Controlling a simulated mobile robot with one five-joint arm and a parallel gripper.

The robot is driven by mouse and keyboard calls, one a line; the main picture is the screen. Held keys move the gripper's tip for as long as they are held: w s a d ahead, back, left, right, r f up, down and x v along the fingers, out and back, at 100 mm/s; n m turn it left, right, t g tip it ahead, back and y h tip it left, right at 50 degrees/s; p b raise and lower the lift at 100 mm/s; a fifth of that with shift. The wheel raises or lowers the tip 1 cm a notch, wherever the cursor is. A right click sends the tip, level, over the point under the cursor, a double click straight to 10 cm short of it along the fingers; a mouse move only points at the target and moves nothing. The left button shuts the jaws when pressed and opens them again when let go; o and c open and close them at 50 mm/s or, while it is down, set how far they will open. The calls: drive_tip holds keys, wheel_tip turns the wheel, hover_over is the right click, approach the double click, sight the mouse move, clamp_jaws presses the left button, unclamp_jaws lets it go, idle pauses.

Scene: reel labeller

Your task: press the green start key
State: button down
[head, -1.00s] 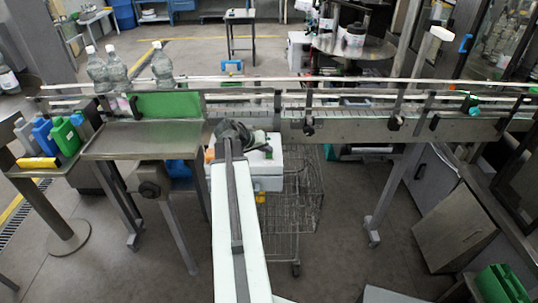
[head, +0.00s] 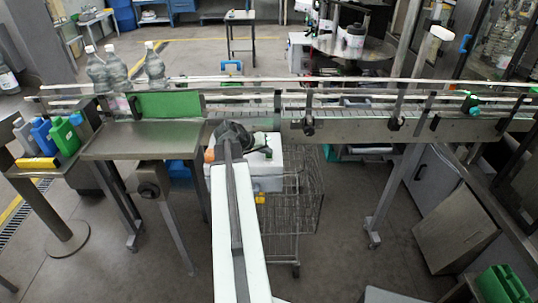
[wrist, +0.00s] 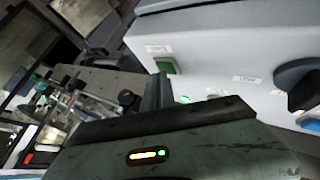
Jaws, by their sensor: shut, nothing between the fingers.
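The light grey control box (head: 267,183) stands just past the end of my arm in the head view. It fills the upper right of the wrist view (wrist: 218,50). A square green key (wrist: 165,66) sits on its face near the left edge, with a small white label above it. A small bright green spot (wrist: 185,99) shows lower down, partly hidden. My gripper (wrist: 163,90) is shut and empty, its dark tip close to and just below the green key; I cannot tell whether they touch. In the head view my gripper (head: 243,143) is dark and partly hidden over the box.
A dark knob (wrist: 297,82) sticks out of the box at the right. The conveyor (head: 350,122) runs across behind the box, with several clear bottles (head: 153,66) at its left. A wire cart (head: 295,205) stands beside the box. Coloured jugs (head: 62,135) stand at the left.

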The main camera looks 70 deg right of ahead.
sight(267, 156)
drive_tip(key=shift+r+p, duration=0.85)
wheel_tip(267, 156, up, 5)
drive_tip(key=p, duration=0.5)
idle(0.5)
